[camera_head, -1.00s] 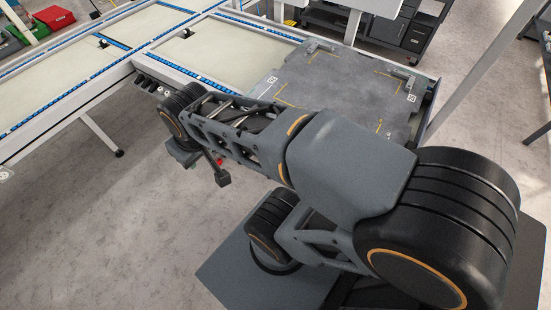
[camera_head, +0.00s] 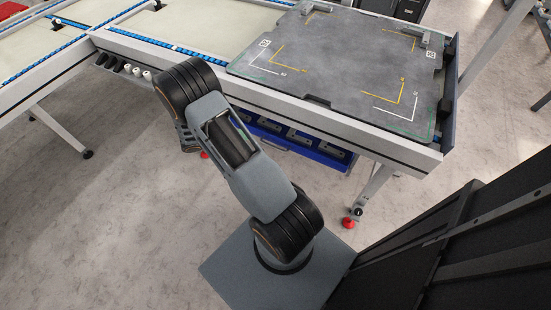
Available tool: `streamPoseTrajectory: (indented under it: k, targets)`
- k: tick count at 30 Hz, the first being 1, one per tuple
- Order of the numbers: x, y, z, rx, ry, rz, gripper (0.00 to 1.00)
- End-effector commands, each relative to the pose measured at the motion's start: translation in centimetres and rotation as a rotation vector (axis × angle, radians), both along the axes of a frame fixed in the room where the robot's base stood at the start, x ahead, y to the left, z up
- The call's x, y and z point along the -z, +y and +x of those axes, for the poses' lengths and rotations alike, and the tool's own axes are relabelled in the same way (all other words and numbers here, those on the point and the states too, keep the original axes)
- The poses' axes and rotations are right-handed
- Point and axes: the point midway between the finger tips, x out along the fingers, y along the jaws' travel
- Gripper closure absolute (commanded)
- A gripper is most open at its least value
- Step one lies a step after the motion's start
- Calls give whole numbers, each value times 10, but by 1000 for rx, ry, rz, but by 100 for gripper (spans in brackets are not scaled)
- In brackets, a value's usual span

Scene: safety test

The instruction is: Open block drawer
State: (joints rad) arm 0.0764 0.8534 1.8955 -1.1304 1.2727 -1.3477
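A blue drawer (camera_head: 325,155) shows below the front edge of the workstation table, right of my arm. My arm stands in the middle of the view and reaches up toward the table's front edge. My gripper is not visible; the far end of the arm is hidden behind its own upper joint.
A grey plate (camera_head: 340,60) with yellow and white corner marks lies on the table. Small white-ended cylinders (camera_head: 136,71) sit under the table's left front edge.

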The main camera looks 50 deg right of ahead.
Motion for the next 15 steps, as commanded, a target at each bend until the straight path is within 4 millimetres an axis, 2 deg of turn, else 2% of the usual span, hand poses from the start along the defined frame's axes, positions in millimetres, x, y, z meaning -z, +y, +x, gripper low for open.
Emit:
streamPoseTrajectory:
  k: [1,3,6,10,15]
  targets:
    - [50,-7,0,-69,120,-10,63]
    - [88,-15,2,-159,265,-22,63]
    - [132,-23,2,-262,436,-37,63]
    - [172,-28,0,-354,593,-50,63]
    - [197,-34,-2,-412,693,-58,63]
